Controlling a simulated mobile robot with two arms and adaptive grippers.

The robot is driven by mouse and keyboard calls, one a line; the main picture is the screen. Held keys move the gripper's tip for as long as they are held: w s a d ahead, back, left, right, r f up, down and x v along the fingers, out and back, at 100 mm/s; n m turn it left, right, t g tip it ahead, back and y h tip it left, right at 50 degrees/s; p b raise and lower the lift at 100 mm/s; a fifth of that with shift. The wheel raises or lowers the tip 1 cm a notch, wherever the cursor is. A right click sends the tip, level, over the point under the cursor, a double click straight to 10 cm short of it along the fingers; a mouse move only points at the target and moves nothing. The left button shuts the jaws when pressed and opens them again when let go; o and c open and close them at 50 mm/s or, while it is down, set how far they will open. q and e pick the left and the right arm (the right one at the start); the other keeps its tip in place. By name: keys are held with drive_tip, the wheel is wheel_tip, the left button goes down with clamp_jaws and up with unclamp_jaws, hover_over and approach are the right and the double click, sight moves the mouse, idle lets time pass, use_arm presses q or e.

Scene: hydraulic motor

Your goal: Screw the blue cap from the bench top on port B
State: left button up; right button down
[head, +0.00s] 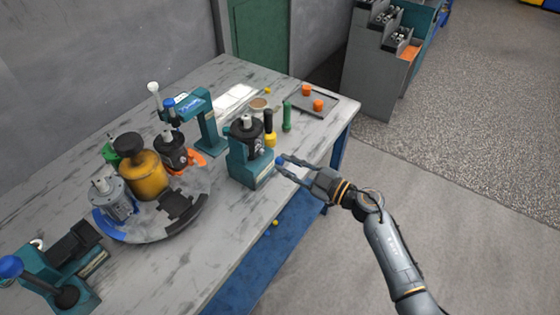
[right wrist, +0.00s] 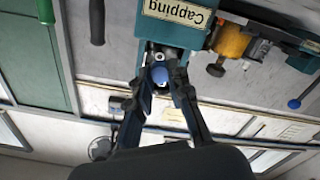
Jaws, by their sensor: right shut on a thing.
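My right gripper (head: 281,172) is at the bench's front edge, just right of the teal capping stand. It is shut on a small blue cap (head: 281,160). In the right wrist view the blue cap (right wrist: 160,75) sits between the fingertips (right wrist: 161,88), in front of the teal stand (right wrist: 170,32) labelled "Capping". A dark motor (head: 247,135) with a silver top stands in the capping stand (head: 250,170). A small light round part (right wrist: 158,57) shows just beyond the cap; I cannot tell whether it is port B or whether they touch. My left gripper is not in view.
A round turntable (head: 150,232) with several motors stands on the left of the bench. A tray (head: 325,105) with orange caps is at the far right end. Yellow-black and green (head: 287,115) tools stand behind the capping stand.

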sight(283, 163)
drive_tip(key=shift+w+a+b, duration=0.45)
drive_tip(key=shift+a+b, duration=0.15)
drive_tip(key=shift+b, duration=0.05)
drive_tip(key=shift+b+x, duration=0.3)
drive_tip(key=shift+x, duration=0.65)
drive_tip(key=shift+w+a, duration=0.15)
drive_tip(key=shift+a, duration=0.05)
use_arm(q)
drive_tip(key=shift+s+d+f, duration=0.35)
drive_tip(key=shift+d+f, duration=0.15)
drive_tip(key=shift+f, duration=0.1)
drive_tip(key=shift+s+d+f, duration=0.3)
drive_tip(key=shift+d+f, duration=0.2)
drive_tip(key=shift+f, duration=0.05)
use_arm(e)
drive_tip(key=shift+w+a+r, duration=0.1)
drive_tip(key=shift+a, duration=0.05)
use_arm(q)
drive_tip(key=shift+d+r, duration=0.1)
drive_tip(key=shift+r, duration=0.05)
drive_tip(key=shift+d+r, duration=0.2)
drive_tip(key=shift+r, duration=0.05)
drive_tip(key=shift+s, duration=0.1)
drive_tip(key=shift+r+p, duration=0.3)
drive_tip(key=shift+p, duration=0.25)
